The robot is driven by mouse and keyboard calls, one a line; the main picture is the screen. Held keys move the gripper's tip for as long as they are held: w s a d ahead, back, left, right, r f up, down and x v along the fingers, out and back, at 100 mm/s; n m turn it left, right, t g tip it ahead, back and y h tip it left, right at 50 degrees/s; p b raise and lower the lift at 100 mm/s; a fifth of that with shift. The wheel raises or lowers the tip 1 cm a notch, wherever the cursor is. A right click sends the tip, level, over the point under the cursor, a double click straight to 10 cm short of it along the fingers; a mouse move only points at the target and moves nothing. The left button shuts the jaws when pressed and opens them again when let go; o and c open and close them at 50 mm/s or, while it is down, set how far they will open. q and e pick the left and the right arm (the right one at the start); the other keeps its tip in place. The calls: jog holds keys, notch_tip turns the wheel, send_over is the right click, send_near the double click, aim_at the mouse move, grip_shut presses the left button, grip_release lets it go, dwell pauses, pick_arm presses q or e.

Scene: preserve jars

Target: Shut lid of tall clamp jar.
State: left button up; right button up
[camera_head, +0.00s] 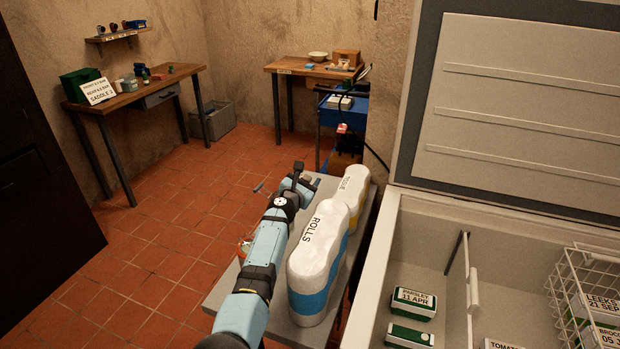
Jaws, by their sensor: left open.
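I cannot clearly make out the tall clamp jar. A small round thing with a red-orange rim (245,246) shows at the left edge of the grey bench, mostly hidden behind my left arm; I cannot tell whether it is the jar or how its lid stands. My left gripper (301,180) is open above the far end of the bench, beside the wrapped packs, with nothing seen between its fingers. My right gripper is not in view.
Wrapped packs marked ROLLS (316,262) and TISSUE (347,190) stand on the grey bench (222,291). An open chest freezer (387,258) is at right. A wooden table (130,97) stands far left, another (290,68) at the back. The tiled floor between is mostly clear.

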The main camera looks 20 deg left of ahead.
pick_arm(q)
jog(key=shift+s+r, duration=0.1)
jog(key=shift+c, duration=1.1)
grip_shut()
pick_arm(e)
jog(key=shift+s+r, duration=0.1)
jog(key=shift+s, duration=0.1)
